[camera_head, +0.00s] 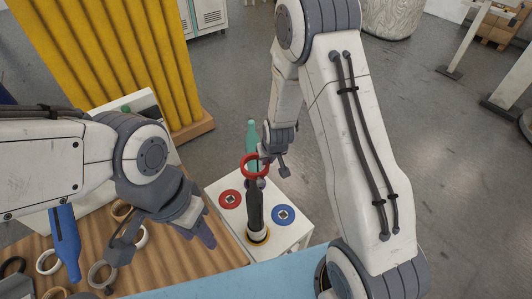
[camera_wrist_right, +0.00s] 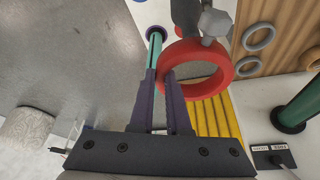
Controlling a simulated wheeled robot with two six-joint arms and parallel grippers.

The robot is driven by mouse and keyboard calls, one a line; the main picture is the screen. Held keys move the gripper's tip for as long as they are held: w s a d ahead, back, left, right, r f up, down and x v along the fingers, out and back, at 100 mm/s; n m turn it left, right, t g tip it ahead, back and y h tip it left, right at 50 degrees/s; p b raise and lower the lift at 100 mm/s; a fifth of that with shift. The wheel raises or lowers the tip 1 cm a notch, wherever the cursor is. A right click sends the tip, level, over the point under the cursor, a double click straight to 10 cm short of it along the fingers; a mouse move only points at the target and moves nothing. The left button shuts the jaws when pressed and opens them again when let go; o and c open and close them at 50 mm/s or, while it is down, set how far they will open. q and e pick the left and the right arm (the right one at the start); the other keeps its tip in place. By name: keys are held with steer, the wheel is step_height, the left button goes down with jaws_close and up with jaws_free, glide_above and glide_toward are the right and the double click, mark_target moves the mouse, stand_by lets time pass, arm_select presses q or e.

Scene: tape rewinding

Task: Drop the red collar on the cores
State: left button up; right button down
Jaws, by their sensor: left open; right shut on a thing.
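The red collar (camera_head: 250,173) is a thick ring held in the air at the top of a dark upright post (camera_head: 255,208) on the small white stand. I cannot tell whether it is around the post or in front of it. Yellow and white rings, seemingly the cores (camera_head: 258,237), sit at the post's foot. My right gripper (camera_head: 263,155) is shut on the collar's rim. In the right wrist view the collar (camera_wrist_right: 222,80) shows at the purple fingertips (camera_wrist_right: 161,76). My left gripper (camera_head: 206,237) is open and empty over the wooden board's right edge.
A red disc (camera_head: 231,199) and a blue disc (camera_head: 283,215) lie on the white stand (camera_head: 298,232). A teal post (camera_head: 252,132) rises behind.

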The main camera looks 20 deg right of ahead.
steer(key=shift+d+f+b, duration=0.2)
steer(key=shift+f+b, duration=0.75)
steer(key=shift+f, duration=0.3)
step_height(320, 180, down, 9)
steer(key=b, duration=0.7)
steer(key=shift+b, duration=0.35)
steer(key=c, duration=0.8)
jaws_free()
steer(key=shift+f, duration=0.1)
